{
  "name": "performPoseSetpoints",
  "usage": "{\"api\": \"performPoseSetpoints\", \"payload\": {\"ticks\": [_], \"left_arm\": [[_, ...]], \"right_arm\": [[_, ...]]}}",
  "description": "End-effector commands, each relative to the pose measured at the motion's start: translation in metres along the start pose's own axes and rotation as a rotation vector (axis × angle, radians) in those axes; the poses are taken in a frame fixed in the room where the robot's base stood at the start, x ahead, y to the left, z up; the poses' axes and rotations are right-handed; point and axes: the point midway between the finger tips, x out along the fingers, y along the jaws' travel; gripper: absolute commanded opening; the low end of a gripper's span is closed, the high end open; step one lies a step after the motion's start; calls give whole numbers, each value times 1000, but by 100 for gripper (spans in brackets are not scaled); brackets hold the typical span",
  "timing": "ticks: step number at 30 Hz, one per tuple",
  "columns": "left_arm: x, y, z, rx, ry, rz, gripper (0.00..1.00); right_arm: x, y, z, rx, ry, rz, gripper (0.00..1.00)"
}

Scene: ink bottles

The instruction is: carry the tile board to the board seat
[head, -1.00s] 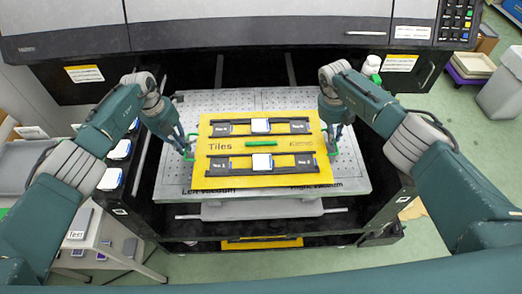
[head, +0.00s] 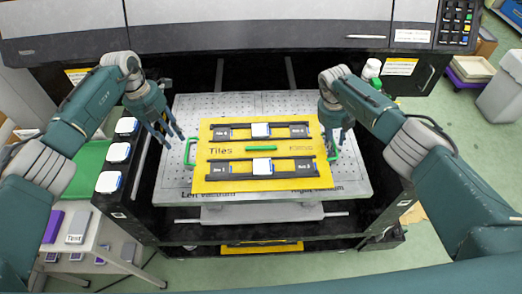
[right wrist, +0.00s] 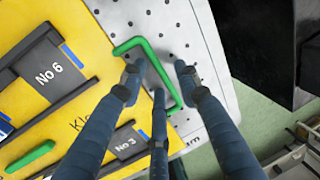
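The yellow tile board (head: 222,174) lies on the light perforated plate (head: 350,180) in the open drawer. It has two dark racks with white tiles and a green bar in the middle. Its left green handle (head: 188,152) stands clear of any gripper. My left gripper (head: 172,136) is open and empty, up and left of that handle. My right gripper (head: 340,136) is at the right green handle (head: 333,150). In the right wrist view its fingers (right wrist: 158,78) are spread over the handle (right wrist: 146,48), not closed on it. I cannot tell which part is the board seat.
White-topped bottles (head: 118,152) stand in a row along the drawer's left side. A side table (head: 105,240) at lower left holds a grey box and a purple one. A white bottle (head: 371,70) stands behind my right arm. The machine front closes off the back.

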Motion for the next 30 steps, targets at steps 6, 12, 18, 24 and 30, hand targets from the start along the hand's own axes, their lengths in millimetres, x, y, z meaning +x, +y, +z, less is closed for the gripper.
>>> {"api": "performPoseSetpoints", "payload": {"ticks": [6,12,18,24,30], "left_arm": [[-33,0,0,0,-2,0,32],[-40,0,0,-1,0,-1,32],[-40,0,0,-1,0,-1,32],[-40,0,0,-1,0,-1,32],[-40,0,0,-1,0,-1,32]], "right_arm": [[0,0,0,0,0,0,32],[-9,0,1,-1,-3,1,32],[-45,-1,2,-1,-6,0,32],[-87,0,1,-1,-4,0,32],[-114,0,1,-1,-2,0,32]]}}
